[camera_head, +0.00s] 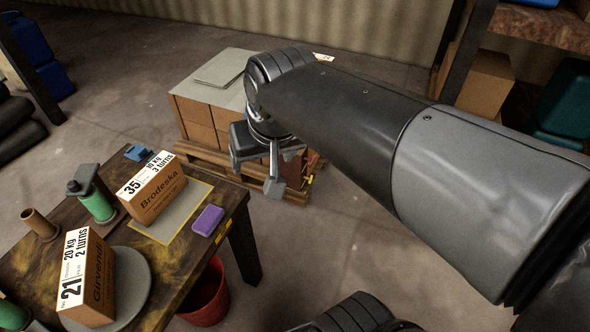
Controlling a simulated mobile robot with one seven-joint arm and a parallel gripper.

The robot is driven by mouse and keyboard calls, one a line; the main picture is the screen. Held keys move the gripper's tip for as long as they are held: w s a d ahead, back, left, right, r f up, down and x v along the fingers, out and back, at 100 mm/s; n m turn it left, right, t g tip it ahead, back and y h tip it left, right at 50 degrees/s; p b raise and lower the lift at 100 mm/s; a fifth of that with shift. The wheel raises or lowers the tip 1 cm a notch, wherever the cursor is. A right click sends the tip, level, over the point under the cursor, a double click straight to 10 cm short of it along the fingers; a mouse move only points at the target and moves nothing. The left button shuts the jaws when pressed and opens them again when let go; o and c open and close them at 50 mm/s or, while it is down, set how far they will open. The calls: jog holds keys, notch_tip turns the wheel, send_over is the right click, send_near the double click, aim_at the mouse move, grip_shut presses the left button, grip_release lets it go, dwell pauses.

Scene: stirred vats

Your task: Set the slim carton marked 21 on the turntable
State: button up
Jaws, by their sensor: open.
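The slim brown carton marked 21 (98,283) stands upright at the front left of the table, with a white label reading "20 kg, 2 turns". It appears to rest on the round grey turntable (137,285), whose rim shows to its right and behind it. The carton hides the turntable's left part. My gripper (258,176) is open and empty, pointing down beyond the table's right edge. It is well apart from the carton, up and to the right of it in the picture.
A carton marked 35 (155,192) stands on a yellow-edged grey mat (197,198). A purple block (208,220), a green roll holder (97,203) and a brown cup (39,224) are on the table (172,275). A red bucket (207,297) stands below. Stacked boxes (198,112) sit on a pallet behind.

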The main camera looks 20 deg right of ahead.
jog(key=s+d+f+t, duration=0.1)
jog(key=s+d+f, duration=0.1)
jog(key=s+d, duration=0.2)
jog(key=shift+s+d+h, duration=0.4)
jog(key=shift+s, duration=0.35)
